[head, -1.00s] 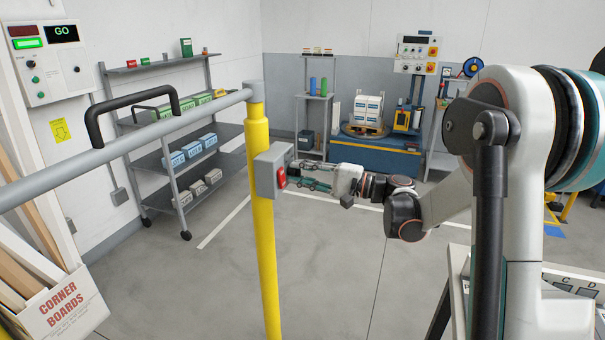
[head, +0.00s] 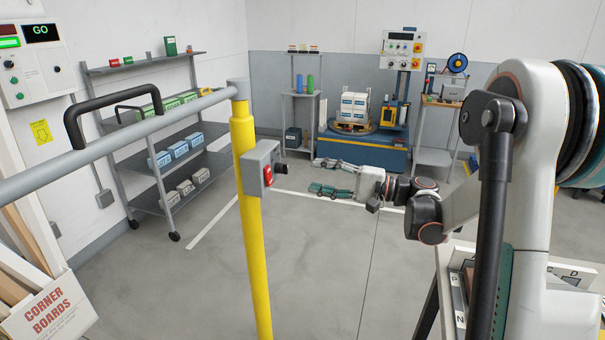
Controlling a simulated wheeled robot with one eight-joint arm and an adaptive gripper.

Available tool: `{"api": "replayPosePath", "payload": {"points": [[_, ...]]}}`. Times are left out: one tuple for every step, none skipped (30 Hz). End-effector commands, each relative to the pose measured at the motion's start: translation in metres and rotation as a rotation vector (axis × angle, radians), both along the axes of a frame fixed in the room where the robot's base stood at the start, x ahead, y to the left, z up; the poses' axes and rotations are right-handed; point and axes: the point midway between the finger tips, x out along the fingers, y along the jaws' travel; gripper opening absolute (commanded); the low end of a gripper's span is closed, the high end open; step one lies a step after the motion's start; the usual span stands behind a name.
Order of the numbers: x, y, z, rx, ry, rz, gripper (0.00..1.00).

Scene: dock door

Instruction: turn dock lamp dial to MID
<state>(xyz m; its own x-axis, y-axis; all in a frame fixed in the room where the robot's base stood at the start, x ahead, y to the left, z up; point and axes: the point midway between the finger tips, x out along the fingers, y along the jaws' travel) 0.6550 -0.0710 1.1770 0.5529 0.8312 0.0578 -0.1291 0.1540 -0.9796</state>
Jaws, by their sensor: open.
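The dock control panel (head: 30,65) is on the left wall, with a lit GO display (head: 41,32) and small knobs and buttons; their labels are too small to read. A grey box (head: 257,165) on the yellow post (head: 252,235) carries a red switch part (head: 267,175) and a black knob (head: 281,168) on its right side. I cannot tell which of these knobs is the lamp dial, nor read a setting. My gripper (head: 317,175) is open and empty, its fingers pointing left towards the grey box, with a gap between them and the knob.
A grey rail (head: 150,125) with a black handle (head: 95,105) runs left from the post. A shelf rack (head: 165,140) stands behind it. A corner boards box (head: 45,310) is at lower left. A pallet machine (head: 365,150) stands at the back. The middle floor is clear.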

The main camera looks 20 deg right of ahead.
Motion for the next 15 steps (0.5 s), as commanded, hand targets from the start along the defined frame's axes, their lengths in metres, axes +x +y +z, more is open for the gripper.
{"api": "replayPosePath", "payload": {"points": [[-0.005, -0.008, -0.001, 0.0, 0.0, -0.004, 0.44], [-0.007, -0.011, -0.001, 0.0, 0.0, -0.003, 0.44], [-0.01, -0.016, -0.001, 0.0, 0.0, -0.002, 0.44], [-0.012, -0.019, -0.001, 0.0, 0.0, -0.002, 0.44], [-0.013, -0.021, -0.002, 0.0, 0.0, -0.002, 0.44], [-0.015, -0.023, -0.002, 0.0, 0.0, -0.002, 0.44], [-0.016, -0.024, -0.002, 0.0, 0.0, -0.001, 0.44], [-0.017, -0.025, -0.002, 0.0, 0.0, -0.001, 0.44], [-0.018, -0.027, -0.002, 0.0, 0.0, 0.0, 0.44], [-0.018, -0.027, -0.002, 0.0, 0.0, 0.0, 0.44], [-0.018, -0.027, -0.002, 0.0, 0.0, 0.0, 0.44], [-0.019, -0.028, -0.002, 0.0, 0.0, 0.0, 0.44], [-0.019, -0.028, -0.002, 0.0, 0.0, 0.0, 0.44], [-0.019, -0.028, -0.002, 0.0, 0.0, 0.0, 0.44], [-0.018, -0.028, -0.002, 0.0, 0.0, 0.0, 0.44]]}}
